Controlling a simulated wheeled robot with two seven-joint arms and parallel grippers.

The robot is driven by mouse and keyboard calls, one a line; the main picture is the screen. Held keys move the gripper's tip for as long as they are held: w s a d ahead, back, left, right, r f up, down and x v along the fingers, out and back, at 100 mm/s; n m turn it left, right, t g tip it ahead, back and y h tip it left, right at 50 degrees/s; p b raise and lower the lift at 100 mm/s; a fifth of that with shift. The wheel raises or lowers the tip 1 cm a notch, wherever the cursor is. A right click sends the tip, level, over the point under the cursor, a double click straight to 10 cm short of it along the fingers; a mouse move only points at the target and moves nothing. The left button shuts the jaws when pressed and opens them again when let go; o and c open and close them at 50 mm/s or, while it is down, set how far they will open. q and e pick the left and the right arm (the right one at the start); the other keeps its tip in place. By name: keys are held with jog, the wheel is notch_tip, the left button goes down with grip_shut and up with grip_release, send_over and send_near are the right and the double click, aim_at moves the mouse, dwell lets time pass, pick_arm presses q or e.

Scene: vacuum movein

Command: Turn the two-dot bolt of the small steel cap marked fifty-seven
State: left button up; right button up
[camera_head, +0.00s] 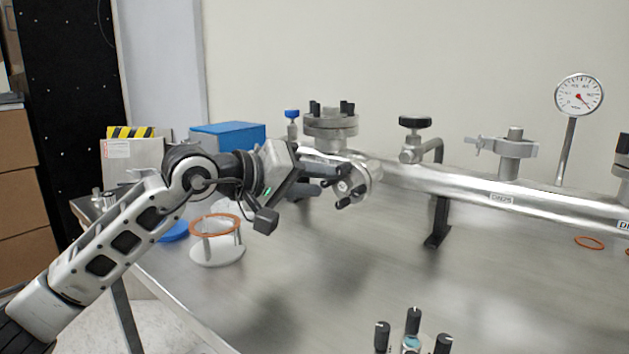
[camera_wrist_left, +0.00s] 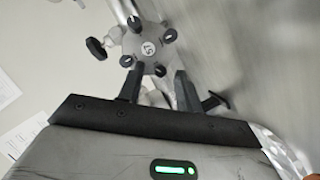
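White marks show on the heads, but dots are too small to count. My left gripper (camera_head: 343,180) is at the cap, its fingers apart. In the left wrist view a bolt head (camera_wrist_left: 160,70) appears between the fingertips; contact cannot be told. My right gripper is out of view.
A flanged steel fitting (camera_head: 331,124) stands just above and behind the gripper. A black-knobbed valve (camera_head: 413,140) and a gauge (camera_head: 579,95) are farther right. An orange ring on a white stand (camera_head: 216,235) is below my left wrist. Black-topped posts (camera_head: 412,335) stand at the front. The middle tabletop is clear.

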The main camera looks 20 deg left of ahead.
pick_arm(q)
grip_shut()
jog(key=shift+f, duration=0.1)
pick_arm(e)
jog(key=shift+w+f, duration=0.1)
pick_arm(q)
jog(key=shift+b, duration=0.45)
jog(key=shift+w+f+n+t+h+b, duration=0.2)
jog(key=shift+n+h+b, duration=0.5)
jog(key=shift+n+b, duration=0.7)
jog(key=shift+s+f+n+t+h+b, duration=0.1)
jog(key=shift+n+t+h+b, duration=0.2)
jog(key=shift+n+h+b, duration=0.75)
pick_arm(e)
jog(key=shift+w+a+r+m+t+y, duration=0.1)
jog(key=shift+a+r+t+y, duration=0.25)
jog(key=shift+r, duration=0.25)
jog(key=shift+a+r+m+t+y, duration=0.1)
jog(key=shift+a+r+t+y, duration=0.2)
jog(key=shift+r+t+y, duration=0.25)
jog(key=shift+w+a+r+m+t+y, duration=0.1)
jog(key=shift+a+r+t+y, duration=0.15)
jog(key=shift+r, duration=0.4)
pick_arm(q)
jog(key=shift+n+y, duration=0.35)
